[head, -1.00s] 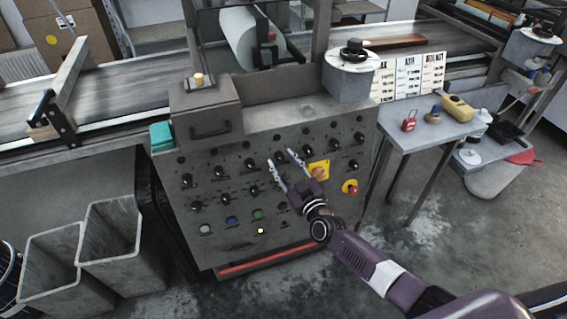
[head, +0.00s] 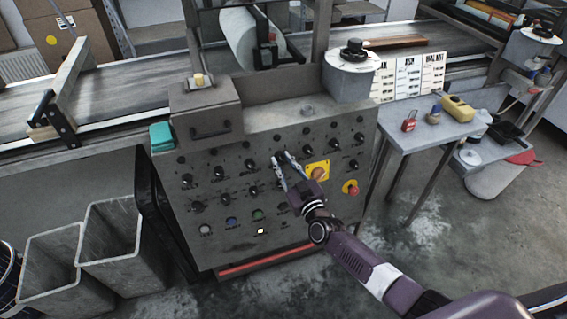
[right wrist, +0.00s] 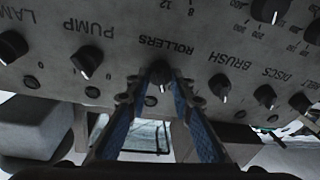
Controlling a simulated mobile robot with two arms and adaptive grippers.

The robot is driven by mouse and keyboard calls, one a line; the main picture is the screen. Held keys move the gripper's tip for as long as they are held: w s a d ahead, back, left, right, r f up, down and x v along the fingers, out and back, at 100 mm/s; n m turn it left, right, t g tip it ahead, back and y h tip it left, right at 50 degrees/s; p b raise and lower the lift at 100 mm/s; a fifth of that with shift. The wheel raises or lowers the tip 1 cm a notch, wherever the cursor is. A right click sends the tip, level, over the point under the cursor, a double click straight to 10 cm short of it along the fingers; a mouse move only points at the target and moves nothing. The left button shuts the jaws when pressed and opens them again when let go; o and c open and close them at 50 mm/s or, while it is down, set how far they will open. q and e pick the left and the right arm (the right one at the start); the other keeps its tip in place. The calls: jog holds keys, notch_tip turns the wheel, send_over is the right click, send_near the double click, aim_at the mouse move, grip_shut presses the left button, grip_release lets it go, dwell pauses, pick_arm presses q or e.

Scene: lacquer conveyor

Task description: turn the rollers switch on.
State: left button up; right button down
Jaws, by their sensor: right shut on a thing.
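The rollers switch (right wrist: 160,74) is a small black rotary knob with a pale pointer on the grey panel (head: 232,238). The word ROLLERS shows beside it, upside down in the right wrist view. My right gripper (head: 281,157) reaches the upper part of the panel, and its fingers also show in the right wrist view (right wrist: 156,92). They are shut on the rollers switch, one fingertip at each side. My left gripper is in neither view now.
The PUMP knob (right wrist: 87,61) and the BRUSH knob (right wrist: 220,86) flank the rollers switch closely. A side table (head: 425,130) stands to the right.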

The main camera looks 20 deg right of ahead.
jog(key=m+h, duration=0.1)
jog(key=m, duration=0.2)
jog(key=m+h, duration=0.1)
jog(key=m, duration=0.2)
jog(key=shift+a+f, duration=0.1)
jog(key=m+h, duration=0.1)
jog(key=m, duration=0.5)
jog(key=shift+a+m+h, duration=0.1)
jog(key=shift+m+h, duration=0.3)
jog(key=c, duration=1.7)
grip_release()
jog(key=s, duration=1.2)
jog(key=shift+a, duration=0.35)
